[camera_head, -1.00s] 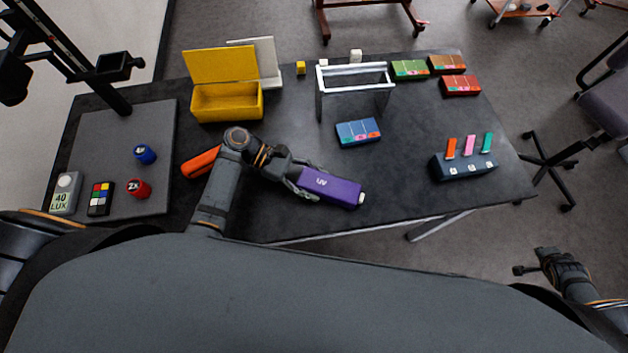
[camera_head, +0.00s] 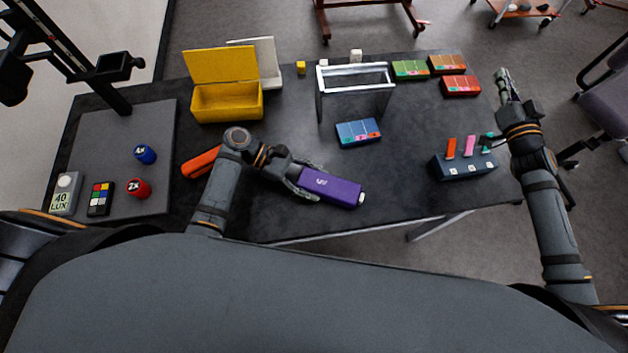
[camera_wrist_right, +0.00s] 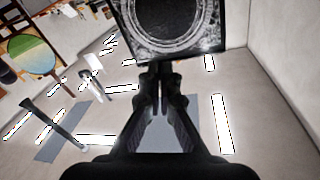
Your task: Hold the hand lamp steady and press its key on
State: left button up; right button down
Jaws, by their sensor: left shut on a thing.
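The hand lamp (camera_head: 335,190) is a purple bar marked UV, lying roughly level over the front middle of the dark table. A small pale piece, seemingly its key, shows at its right end (camera_head: 362,199). My left gripper (camera_head: 303,187) is shut on the lamp's left end, and its fingers hide part of that end. My right gripper (camera_head: 502,76) is raised beyond the table's right edge, well apart from the lamp. Its fingers come together at the tips in the right wrist view (camera_wrist_right: 161,78), with nothing between them. The lamp is not seen in that view.
A navy holder (camera_head: 463,167) with orange, pink and green sticks stands at right, with my right arm beside it. A blue box (camera_head: 358,133) and metal frame (camera_head: 355,78) stand behind the lamp. An orange object (camera_head: 200,161) lies beside my left arm. Bare tabletop lies right of the lamp.

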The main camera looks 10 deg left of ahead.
aim_at(373, 209)
jog(key=s+a+r+n+t+y, duration=0.25)
jog(key=a+r+n+y, duration=0.35)
jog(key=a+r+n, duration=0.5)
pick_arm(q)
jog(key=shift+a, duration=0.1)
pick_arm(e)
jog(key=s+a+f+n+g, duration=0.1)
jog(key=s+a+f+g, duration=0.15)
jog(key=s+f, duration=0.55)
jog(key=s+a+f+n+g, duration=0.1)
jog(key=s+f+g, duration=0.25)
jog(key=f, duration=0.75)
jog(key=s+f+g, duration=0.1)
jog(key=s+f, duration=0.2)
jog(key=s, duration=0.2)
jog(key=s+a+f+n+g, duration=0.1)
jog(key=s+f, duration=0.3)
jog(key=s, duration=0.1)
jog(key=s+f+g, duration=0.1)
jog(key=s+f, duration=0.3)
jog(key=s, duration=0.2)
jog(key=shift+a+f+n, duration=0.15)
jog(key=shift+a+n, duration=0.05)
jog(key=shift+n, duration=0.2)
jog(key=shift+w+a, duration=0.3)
jog(key=shift+a, duration=1.15)
jog(key=shift+w+a, duration=0.35)
jog(key=shift+a, duration=1.1)
jog(key=shift+w+a, duration=0.3)
jog(key=shift+a, duration=1.15)
